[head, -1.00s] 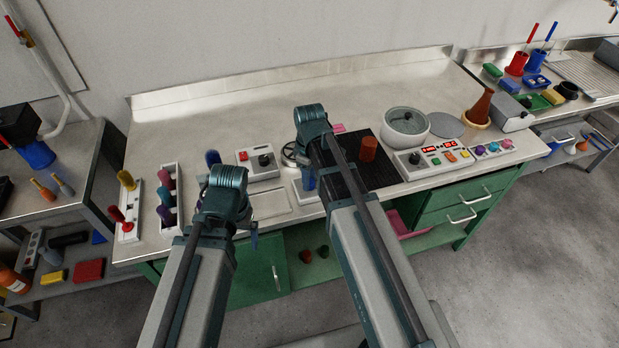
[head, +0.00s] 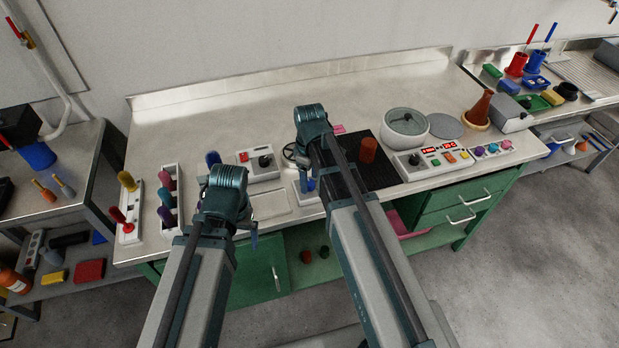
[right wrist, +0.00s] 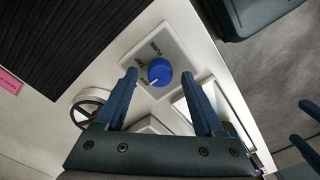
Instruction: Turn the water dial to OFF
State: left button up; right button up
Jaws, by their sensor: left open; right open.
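The blue water dial (right wrist: 159,72) sits on a pale square plate (right wrist: 183,45) with dark lettering, seen in the right wrist view. A short white mark on the dial points to the lower left, towards small lettering that I cannot read surely. My right gripper (right wrist: 159,76) is open, with one finger on each side of the dial; I cannot tell whether they touch it. In the head view the dial (head: 308,184) shows partly beside my right arm. My left gripper (head: 253,239) is open, near the bench's front edge, mostly hidden behind its own wrist.
A handwheel (head: 292,152) stands close to the dial. A white control box (head: 258,165) with a black knob is left of it. Right are a dark mat (head: 377,172) with a brown cylinder (head: 368,150) and a round bath (head: 405,125). The back of the bench is clear.

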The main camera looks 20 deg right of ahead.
aim_at(309, 183)
notch_tip(309, 183, up, 13)
jog(key=p, duration=1.3)
jog(key=shift+r, duration=0.2)
jog(key=s+a+f+m+b, duration=0.2)
jog(key=s+a+m, duration=0.1)
jog(key=s+a, duration=0.2)
jog(key=s+a+f+m+h+b, duration=0.1)
jog(key=s+a, duration=0.4)
jog(key=s, duration=0.5)
notch_tip(309, 183, down, 2)
jog(key=shift+a+m+b, duration=0.2)
jog(key=shift+m+b, duration=0.7)
jog(key=shift+b, duration=0.2)
